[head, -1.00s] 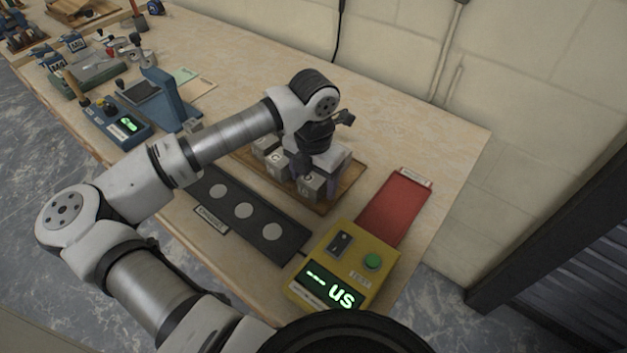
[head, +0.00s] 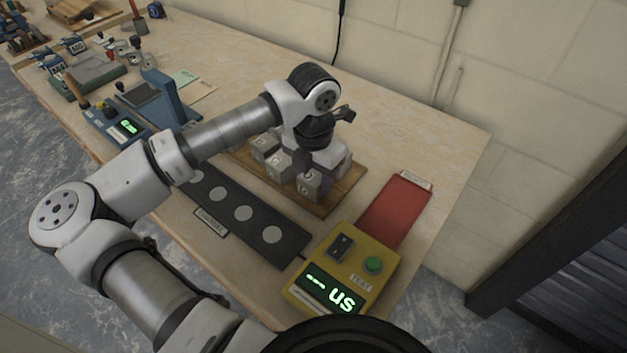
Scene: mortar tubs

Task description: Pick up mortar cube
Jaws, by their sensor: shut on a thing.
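Several grey mortar cubes stand on a wooden board (head: 340,196) in the middle of the bench. One cube (head: 263,144) is at the back left and another (head: 277,164) is just in front of it. My gripper (head: 312,176) points down at the right end of the row. It is shut on the front right mortar cube (head: 309,185), whose lettered face shows below the fingers. My wrist and gripper body hide the cubes behind. I cannot tell whether the held cube is clear of the board.
A black strip (head: 258,225) with pale round discs lies in front of the board. A yellow tester (head: 341,270) with a lit display and a red plate (head: 396,209) are to the right. A blue scale (head: 118,124) and small tools are at the left.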

